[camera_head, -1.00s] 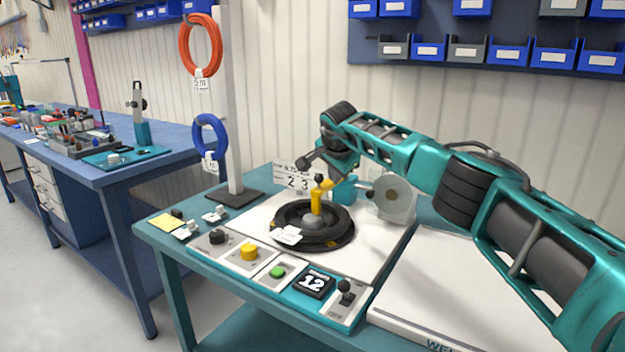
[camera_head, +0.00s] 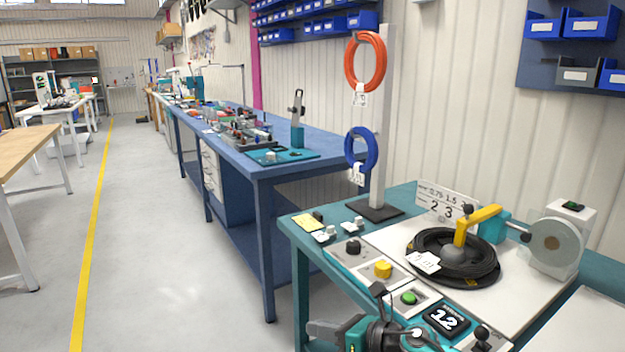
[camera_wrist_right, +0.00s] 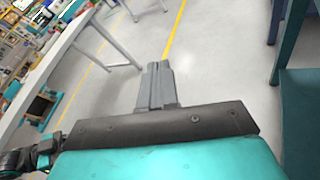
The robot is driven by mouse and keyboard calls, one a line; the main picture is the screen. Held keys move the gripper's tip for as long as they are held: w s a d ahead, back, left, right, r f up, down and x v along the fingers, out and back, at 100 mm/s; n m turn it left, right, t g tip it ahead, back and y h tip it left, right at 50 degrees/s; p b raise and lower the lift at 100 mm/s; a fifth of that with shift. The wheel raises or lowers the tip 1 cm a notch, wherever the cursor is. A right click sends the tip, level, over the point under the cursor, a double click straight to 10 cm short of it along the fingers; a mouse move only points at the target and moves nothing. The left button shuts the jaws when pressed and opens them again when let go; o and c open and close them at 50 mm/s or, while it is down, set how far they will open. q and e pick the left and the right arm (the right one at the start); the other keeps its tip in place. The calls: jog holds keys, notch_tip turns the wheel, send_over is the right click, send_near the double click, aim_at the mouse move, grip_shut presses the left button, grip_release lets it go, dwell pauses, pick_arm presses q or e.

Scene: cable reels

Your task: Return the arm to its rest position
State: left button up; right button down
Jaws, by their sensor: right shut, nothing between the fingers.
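My right gripper (camera_head: 312,328) shows at the bottom of the head view, in front of the teal bench's front edge and low beside its control panel. Its grey fingers point left. In the right wrist view the fingers (camera_wrist_right: 157,72) are together and empty, with bare floor beyond them. Only the teal and black wrist end of my right arm shows in the head view; the rest is out of frame. My left gripper is in neither view.
The teal bench (camera_head: 290,228) carries a black cable coil (camera_head: 480,262), a yellow arm (camera_head: 483,217) and a control panel. A post (camera_head: 383,130) holds orange (camera_head: 352,62) and blue (camera_head: 350,145) coils. A blue bench (camera_head: 262,178) stands behind. Open floor (camera_head: 170,270) lies left.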

jog(key=s+d+f+n+t+h, duration=0.1)
jog(key=s+d+f+n+h, duration=0.2)
jog(key=s+n, duration=0.5)
jog(key=s+d+f+n+t+h, duration=0.1)
jog(key=s+d+f+n+h, duration=0.3)
jog(key=s+d+n, duration=0.3)
jog(key=s+d+f+n+t+h+p, duration=0.1)
jog(key=s+d+f+n+h, duration=0.3)
jog(key=s+n, duration=0.7)
jog(key=d+f+n, duration=0.1)
jog(key=d+n, duration=0.1)
jog(key=n, duration=0.2)
jog(key=shift+n, duration=0.3)
jog(key=shift+a+f, duration=0.1)
